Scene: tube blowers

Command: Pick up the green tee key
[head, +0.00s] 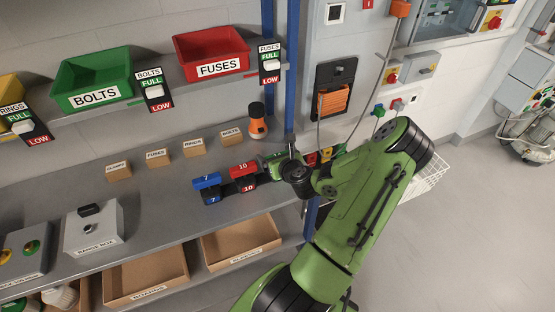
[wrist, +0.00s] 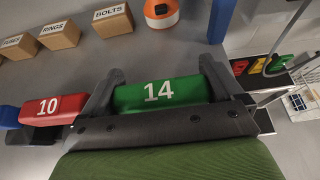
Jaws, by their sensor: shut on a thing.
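The green tee key (wrist: 161,93), marked 14, lies across between the two fingers of my gripper (wrist: 160,98) in the wrist view. The fingers are shut on its two ends. In the head view my gripper (head: 284,164) is at the right end of the grey shelf and hides most of the green key. I cannot tell whether the key is clear of its stand.
A red key (head: 243,169) marked 10 and a blue key (head: 206,181) marked 7 stand left of my gripper. An orange-black bottle (head: 257,121) and small labelled blocks (head: 194,147) stand behind. A blue post (head: 291,65) rises behind the gripper.

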